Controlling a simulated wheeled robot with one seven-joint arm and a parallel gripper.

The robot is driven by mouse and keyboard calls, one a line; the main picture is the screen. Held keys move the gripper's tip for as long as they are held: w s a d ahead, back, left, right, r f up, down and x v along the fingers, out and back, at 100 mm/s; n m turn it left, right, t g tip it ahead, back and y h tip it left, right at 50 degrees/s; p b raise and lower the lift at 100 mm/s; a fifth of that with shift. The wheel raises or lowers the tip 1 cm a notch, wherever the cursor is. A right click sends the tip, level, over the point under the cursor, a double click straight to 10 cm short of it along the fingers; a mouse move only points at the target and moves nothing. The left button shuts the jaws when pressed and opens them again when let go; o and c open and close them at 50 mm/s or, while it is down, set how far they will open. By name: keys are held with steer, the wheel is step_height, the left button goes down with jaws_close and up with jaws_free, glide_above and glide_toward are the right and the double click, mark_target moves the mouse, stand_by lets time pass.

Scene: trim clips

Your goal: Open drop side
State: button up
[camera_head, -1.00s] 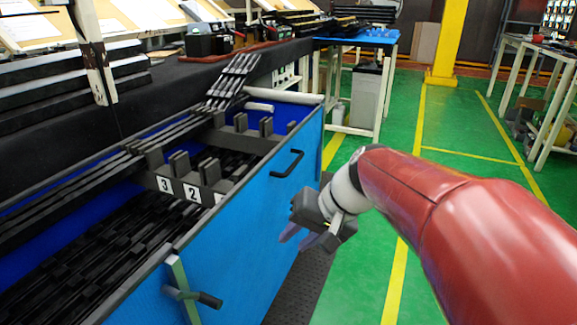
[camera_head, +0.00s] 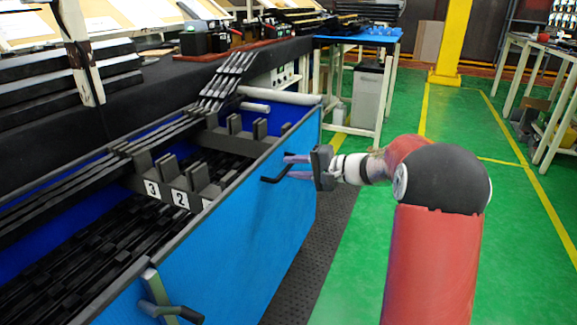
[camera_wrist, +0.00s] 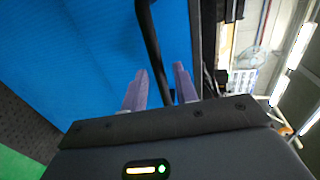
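The blue drop side (camera_head: 235,240) is the front panel of the long bin and stands upright. It carries a black bar handle (camera_head: 272,178) near its far upper end and a black lever latch (camera_head: 170,308) at its near end. My gripper (camera_head: 288,168) is at the far handle, its fingers pointing left toward the panel. In the wrist view the two purple fingers (camera_wrist: 158,88) are spread apart, with the black handle bar (camera_wrist: 153,45) passing between them. I see a gap between bar and fingers. The drop side (camera_wrist: 85,50) fills the left of that view.
Inside the bin are black trim strips (camera_head: 75,270) and dark dividers with number labels (camera_head: 180,199). A blue-topped table (camera_head: 362,38) stands beyond the far end. The green floor (camera_head: 345,250) right of the bin is clear, apart from my arm.

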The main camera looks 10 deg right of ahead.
steer(key=shift+x, duration=1.1)
steer(key=shift+c, duration=0.2)
jaws_close()
